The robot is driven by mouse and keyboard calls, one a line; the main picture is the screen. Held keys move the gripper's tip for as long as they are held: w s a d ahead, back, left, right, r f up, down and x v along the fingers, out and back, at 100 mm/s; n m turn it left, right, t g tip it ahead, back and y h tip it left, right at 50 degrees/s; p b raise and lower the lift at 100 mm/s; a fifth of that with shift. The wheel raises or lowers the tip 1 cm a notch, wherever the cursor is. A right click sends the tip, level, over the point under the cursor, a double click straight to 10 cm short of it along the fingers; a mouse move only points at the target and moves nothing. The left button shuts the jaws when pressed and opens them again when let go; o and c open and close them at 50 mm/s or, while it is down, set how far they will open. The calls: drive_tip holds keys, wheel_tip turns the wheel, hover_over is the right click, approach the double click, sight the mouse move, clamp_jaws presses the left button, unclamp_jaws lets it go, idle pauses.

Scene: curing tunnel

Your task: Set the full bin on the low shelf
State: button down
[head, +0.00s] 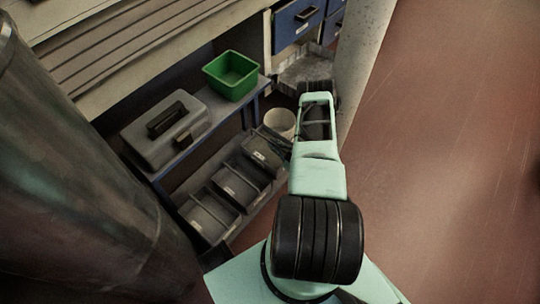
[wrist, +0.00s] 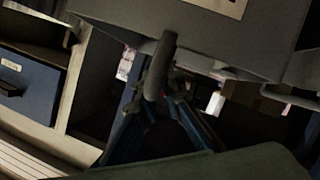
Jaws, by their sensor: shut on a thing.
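In the wrist view my gripper (wrist: 160,98) is shut on the bar handle of a grey bin (wrist: 205,32) that carries a pale label. In the head view my arm hides most of the gripper. The contents are too dark to tell.
Above the low shelf is a bench with a grey case (head: 165,140) and a green tub (head: 232,76). A white bucket (head: 279,123) stands close to the arm. Blue drawers (head: 297,22) are behind, and a pale pillar (head: 362,60) is to the right. Open floor lies right.

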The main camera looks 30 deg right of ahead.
sight(274, 153)
drive_tip(key=shift+w+f+b, duration=0.1)
drive_tip(key=shift+f+b, duration=0.75)
drive_tip(key=shift+f, duration=1.05)
drive_tip(key=c, duration=2.1)
unclamp_jaws()
drive_tip(key=shift+f, duration=0.15)
drive_tip(key=shift+r, duration=0.2)
